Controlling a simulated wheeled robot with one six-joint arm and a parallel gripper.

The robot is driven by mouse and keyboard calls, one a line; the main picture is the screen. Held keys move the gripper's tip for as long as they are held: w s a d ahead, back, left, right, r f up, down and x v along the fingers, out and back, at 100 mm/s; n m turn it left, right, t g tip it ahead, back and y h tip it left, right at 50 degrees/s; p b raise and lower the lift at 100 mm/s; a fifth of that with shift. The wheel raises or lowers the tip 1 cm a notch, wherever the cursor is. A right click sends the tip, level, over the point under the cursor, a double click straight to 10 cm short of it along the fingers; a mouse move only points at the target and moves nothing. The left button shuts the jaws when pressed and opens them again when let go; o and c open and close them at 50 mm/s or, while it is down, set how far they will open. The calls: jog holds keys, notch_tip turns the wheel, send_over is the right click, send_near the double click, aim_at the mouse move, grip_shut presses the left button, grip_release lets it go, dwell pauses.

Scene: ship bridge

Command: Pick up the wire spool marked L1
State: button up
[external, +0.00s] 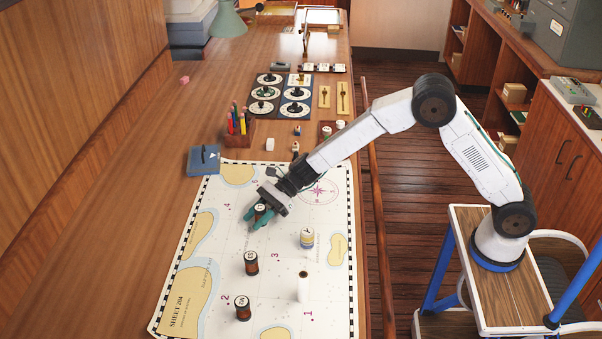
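My gripper (260,218) has teal fingers and points down over the upper middle of the chart. A dark spool with a pale marked top (260,208) shows between the fingers, partly hidden by them. I cannot tell whether the fingers press on it. Other spools stand upright on the chart: a dark and orange one (251,264), a similar one nearer the front (242,310), and a pale one with yellow and blue (307,239). The marks on the spool tops are too small to read surely.
The sea chart (215,290) lies flat on the wooden counter. Behind it are a blue block (203,160), a pencil holder (240,130), a dial panel (280,95) and small bottles. A rail runs along the counter's right edge. Chart space around the spools is clear.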

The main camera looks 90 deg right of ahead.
jog(key=shift+c, duration=1.1)
